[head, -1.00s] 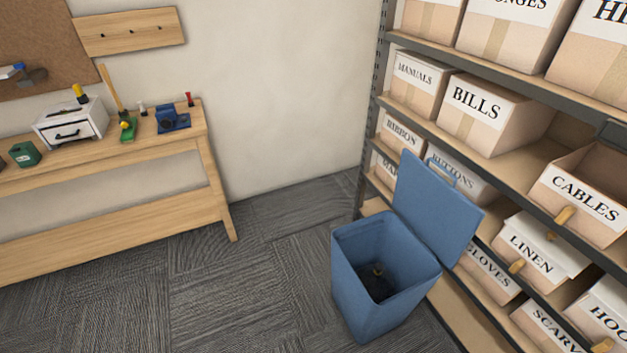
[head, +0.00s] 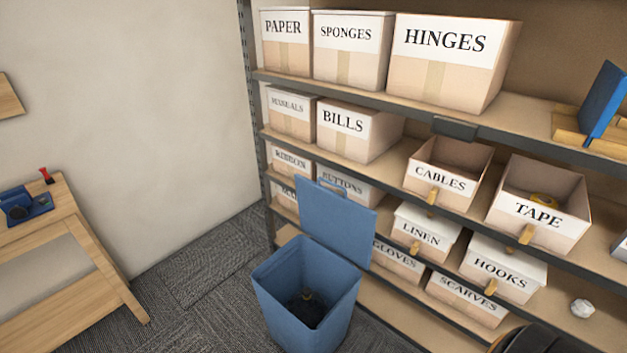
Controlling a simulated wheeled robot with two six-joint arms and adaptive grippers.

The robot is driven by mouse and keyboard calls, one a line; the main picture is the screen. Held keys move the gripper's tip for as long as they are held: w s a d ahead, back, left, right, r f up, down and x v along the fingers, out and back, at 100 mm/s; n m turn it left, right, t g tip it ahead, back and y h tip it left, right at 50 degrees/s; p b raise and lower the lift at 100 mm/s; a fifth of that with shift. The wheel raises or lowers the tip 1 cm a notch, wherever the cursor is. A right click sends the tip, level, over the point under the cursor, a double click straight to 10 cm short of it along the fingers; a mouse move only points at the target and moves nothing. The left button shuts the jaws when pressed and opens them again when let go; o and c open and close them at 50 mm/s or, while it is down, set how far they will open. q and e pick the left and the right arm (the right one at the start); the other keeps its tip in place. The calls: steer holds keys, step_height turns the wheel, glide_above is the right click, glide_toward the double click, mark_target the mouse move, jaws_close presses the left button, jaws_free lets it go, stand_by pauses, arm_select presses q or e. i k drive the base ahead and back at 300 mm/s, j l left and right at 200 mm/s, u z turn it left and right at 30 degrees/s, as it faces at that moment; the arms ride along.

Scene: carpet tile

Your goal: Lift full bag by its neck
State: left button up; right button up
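A dark bag (head: 304,310) sits low inside the open blue bin (head: 290,325) on the carpet. Its gathered neck, with a small yellowish tie (head: 307,297), points up near the middle of the bin. The bin's walls hide the bag's sides and bottom. The bin's blue lid (head: 338,222) stands open, tilted back toward the shelves. Neither of my grippers shows in the head view.
A metal shelf unit (head: 385,97) with several labelled boxes stands behind and right of the bin. A wooden workbench (head: 75,250) is at the left. Carpet (head: 210,285) between bench and bin is clear. A crumpled white ball (head: 582,307) lies at the lower right.

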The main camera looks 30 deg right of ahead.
mark_target(308, 304)
steer(key=z, duration=0.55)
steer(key=i+j+z, duration=0.2)
steer(key=j+z, duration=0.2)
steer(key=i+j+z, duration=0.1)
steer(key=j+z, duration=0.7)
steer(key=j, duration=0.15)
